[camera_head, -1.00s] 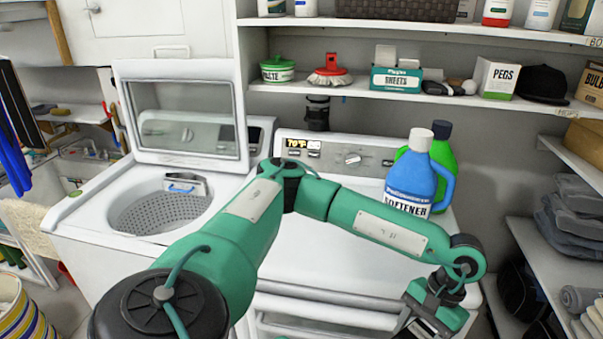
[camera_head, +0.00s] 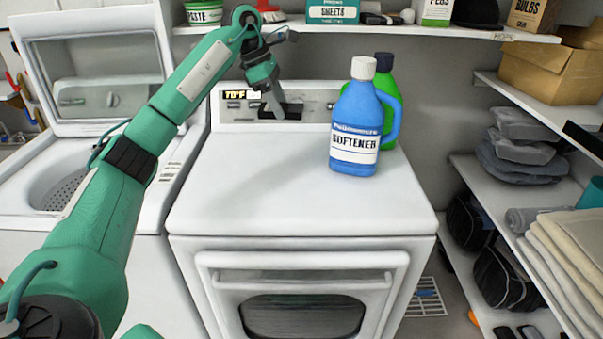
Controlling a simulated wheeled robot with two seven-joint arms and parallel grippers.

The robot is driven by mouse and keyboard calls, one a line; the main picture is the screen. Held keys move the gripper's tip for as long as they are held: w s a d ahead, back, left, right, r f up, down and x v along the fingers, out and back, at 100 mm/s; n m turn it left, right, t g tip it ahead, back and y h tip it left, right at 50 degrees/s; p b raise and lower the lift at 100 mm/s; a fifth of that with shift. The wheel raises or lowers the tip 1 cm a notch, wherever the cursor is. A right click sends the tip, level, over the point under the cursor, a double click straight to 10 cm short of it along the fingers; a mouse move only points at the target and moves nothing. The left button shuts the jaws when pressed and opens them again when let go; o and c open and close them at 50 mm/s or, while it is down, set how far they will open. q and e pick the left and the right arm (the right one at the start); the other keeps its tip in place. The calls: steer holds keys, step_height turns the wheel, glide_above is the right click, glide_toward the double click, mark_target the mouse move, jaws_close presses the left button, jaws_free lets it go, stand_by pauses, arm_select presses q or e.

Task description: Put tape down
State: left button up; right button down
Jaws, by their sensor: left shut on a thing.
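My left gripper (camera_head: 274,102) is at the upper middle of the head view, in front of the dryer's control panel, with its fingers pointing down. It is shut on a small dark thing (camera_head: 291,111), which I take to be the tape. The thing shows against the panel at the back of the dryer top; its shape is partly hidden by the fingers. I cannot tell whether it touches the dryer. My right gripper is not in view.
The white dryer (camera_head: 290,205) has a wide clear top. A blue softener bottle (camera_head: 356,125) and a green bottle (camera_head: 385,75) stand at its back right. A shelf (camera_head: 420,31) with boxes runs above. An open washer (camera_head: 95,150) is left; side shelves (camera_head: 530,100) are right.

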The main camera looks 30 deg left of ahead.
arm_select(q)
steer(key=shift+a+r+n, duration=0.1)
steer(key=shift+a+n, duration=0.3)
steer(key=shift+a, duration=0.1)
steer(key=shift+a+f, duration=0.1)
steer(key=shift+f, duration=0.2)
steer(key=p, duration=0.1)
glide_above(284, 178)
steer(key=a, duration=0.1)
steer(key=f, duration=1.4)
steer(key=shift+s+a+f, duration=0.1)
steer(key=shift+s+a, duration=0.1)
steer(key=shift+s, duration=0.2)
step_height(284, 178, down, 4)
steer(key=shift+f+p, duration=0.15)
steer(key=shift+p, duration=0.2)
steer(key=shift+f, duration=0.25)
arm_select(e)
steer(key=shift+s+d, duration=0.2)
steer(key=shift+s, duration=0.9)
